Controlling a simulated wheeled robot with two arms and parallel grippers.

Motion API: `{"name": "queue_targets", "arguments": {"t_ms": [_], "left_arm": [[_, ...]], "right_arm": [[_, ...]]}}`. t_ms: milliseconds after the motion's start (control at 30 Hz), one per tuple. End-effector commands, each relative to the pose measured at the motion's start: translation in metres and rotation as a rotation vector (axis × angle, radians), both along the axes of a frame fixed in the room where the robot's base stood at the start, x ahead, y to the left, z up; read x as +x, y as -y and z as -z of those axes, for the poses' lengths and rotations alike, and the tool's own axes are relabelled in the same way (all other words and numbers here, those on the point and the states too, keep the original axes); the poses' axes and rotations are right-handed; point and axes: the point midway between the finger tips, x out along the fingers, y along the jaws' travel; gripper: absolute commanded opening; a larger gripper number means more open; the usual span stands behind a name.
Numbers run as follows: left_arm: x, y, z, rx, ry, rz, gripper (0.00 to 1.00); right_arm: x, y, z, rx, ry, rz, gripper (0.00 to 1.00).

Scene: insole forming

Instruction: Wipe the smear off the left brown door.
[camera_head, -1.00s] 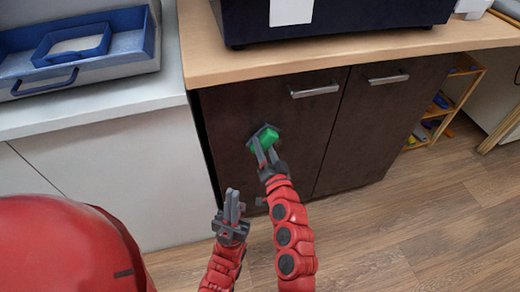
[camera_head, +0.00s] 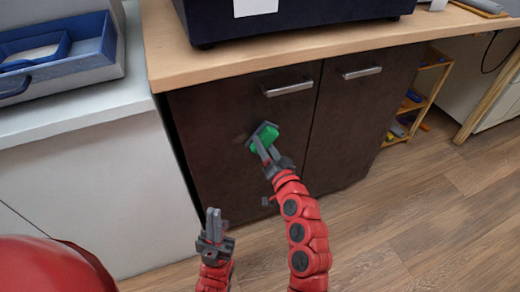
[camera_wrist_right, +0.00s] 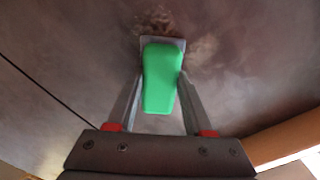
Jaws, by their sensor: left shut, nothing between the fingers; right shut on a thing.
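The left brown door (camera_head: 215,165) is shut and has a metal handle near its top. My right gripper (camera_head: 266,153) is shut on a green block with a grey pad (camera_head: 264,138), held at the door's face. In the right wrist view the green block (camera_wrist_right: 160,78) sits between the fingers, with its grey pad end at the door surface. A pale brownish smear (camera_wrist_right: 195,45) shows on the door around and beside the pad. Whether the pad touches the door I cannot tell for certain. My left gripper (camera_head: 213,222) is shut and empty, low in front of the cabinet.
The right brown door (camera_head: 360,125) stands beside the left one. A wooden countertop (camera_head: 300,50) overhangs both, with a dark machine (camera_head: 290,15) on it. A white cabinet (camera_head: 90,190) with a blue tray is at left. Wooden floor (camera_head: 420,210) is clear at right.

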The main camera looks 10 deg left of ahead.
Motion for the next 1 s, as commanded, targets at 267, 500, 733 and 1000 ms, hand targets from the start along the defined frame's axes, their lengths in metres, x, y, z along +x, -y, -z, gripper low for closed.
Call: {"name": "queue_targets", "arguments": {"t_ms": [267, 500, 733, 1000], "left_arm": [[0.000, 0.000, 0.000, 0.000, 0.000, 0.000, 0.00], [0.000, 0.000, 0.001, 0.000, 0.000, 0.000, 0.00], [0.000, 0.000, 0.004, 0.000, 0.000, 0.000, 0.00], [0.000, 0.000, 0.004, 0.000, 0.000, 0.000, 0.00]], "right_arm": [[-0.003, 0.002, 0.000, 0.001, 0.000, 0.001, 0.00], [-0.022, 0.014, 0.000, 0.002, 0.002, 0.001, 0.00], [-0.043, 0.028, 0.000, 0.001, -0.001, 0.000, 0.00], [-0.050, 0.033, -0.001, 0.002, 0.001, 0.000, 0.00]]}}
